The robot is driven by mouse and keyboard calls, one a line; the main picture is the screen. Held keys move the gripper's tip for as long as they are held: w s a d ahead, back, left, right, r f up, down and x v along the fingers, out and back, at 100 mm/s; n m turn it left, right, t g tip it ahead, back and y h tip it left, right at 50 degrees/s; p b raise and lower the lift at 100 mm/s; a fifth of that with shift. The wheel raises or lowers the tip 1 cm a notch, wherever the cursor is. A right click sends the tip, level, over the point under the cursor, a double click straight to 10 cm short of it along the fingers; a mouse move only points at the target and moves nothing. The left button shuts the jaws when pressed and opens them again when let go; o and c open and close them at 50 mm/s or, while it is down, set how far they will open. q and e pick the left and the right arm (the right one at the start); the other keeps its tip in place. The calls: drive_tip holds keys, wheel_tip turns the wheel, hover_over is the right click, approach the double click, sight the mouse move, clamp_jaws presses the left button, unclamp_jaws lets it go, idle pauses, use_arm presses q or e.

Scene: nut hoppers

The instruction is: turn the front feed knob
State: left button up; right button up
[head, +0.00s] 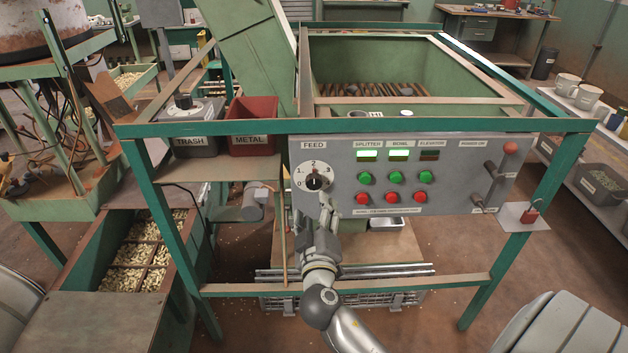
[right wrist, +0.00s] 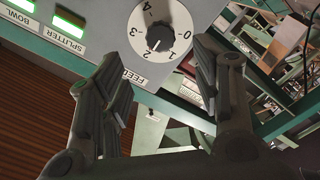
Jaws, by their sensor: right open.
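The front feed knob (head: 314,183) is a small black knob on a round white dial with numbers, under the FEED label at the left end of the grey control panel (head: 456,182). My right gripper (head: 327,208) is just below and to the right of the dial in the head view, fingers pointing up toward it. In the right wrist view the knob (right wrist: 160,38) appears upside down, beyond the gap between the two spread fingers of the gripper (right wrist: 157,55). The gripper is open and empty, and I see no contact with the knob. My left gripper is not in view.
Green lamp buttons (head: 396,178) and red buttons (head: 390,198) sit right of the dial. TRASH (head: 193,139) and METAL (head: 252,137) bins stand at the upper left. A green frame rail (head: 400,286) crosses low in front.

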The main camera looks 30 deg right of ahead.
sight(313, 184)
drive_tip(key=p+x, duration=0.2)
drive_tip(key=x, duration=0.7)
drive_tip(key=shift+w+a+r, duration=0.1)
drive_tip(key=shift+p+x, duration=0.35)
drive_tip(key=shift+x, duration=0.4)
drive_tip(key=c, duration=1)
drive_tip(key=shift+c, duration=0.2)
